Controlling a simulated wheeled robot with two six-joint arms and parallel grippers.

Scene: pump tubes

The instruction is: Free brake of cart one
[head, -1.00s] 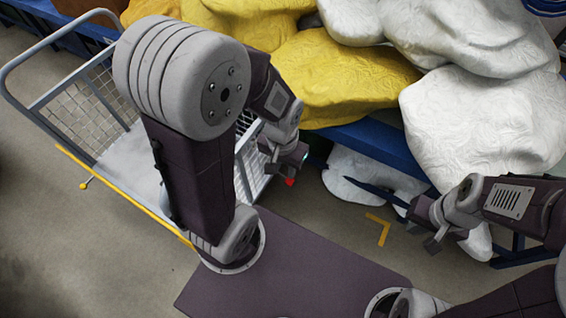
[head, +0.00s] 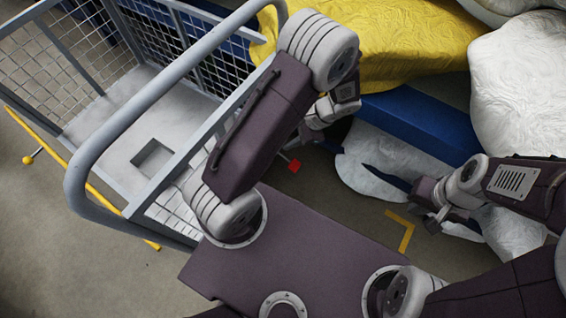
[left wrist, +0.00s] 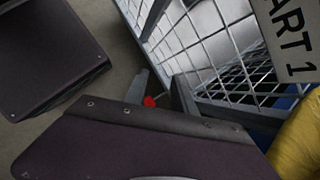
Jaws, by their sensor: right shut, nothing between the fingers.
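Cart one (head: 125,125) is a grey frame cart with mesh walls, a flat bed and a tall tubular handle, at the left of the head view. Its plate reading "ART 1" (left wrist: 292,40) shows in the left wrist view. A small red brake pedal (head: 294,166) sits low at the cart's near right corner; it also shows in the left wrist view (left wrist: 149,101). My left gripper (head: 312,132) is above and near the red pedal, apart from it, partly hidden by my arm; its fingers are unclear. My right gripper (head: 434,222) is shut and empty, away from the cart.
A yellow bar with a round knob (head: 28,160) runs along the cart's left side. A blue rack (head: 425,125) with yellow (head: 400,40) and white wrapped bundles (head: 515,85) stands behind. A yellow floor mark (head: 402,230) lies on open floor at the right.

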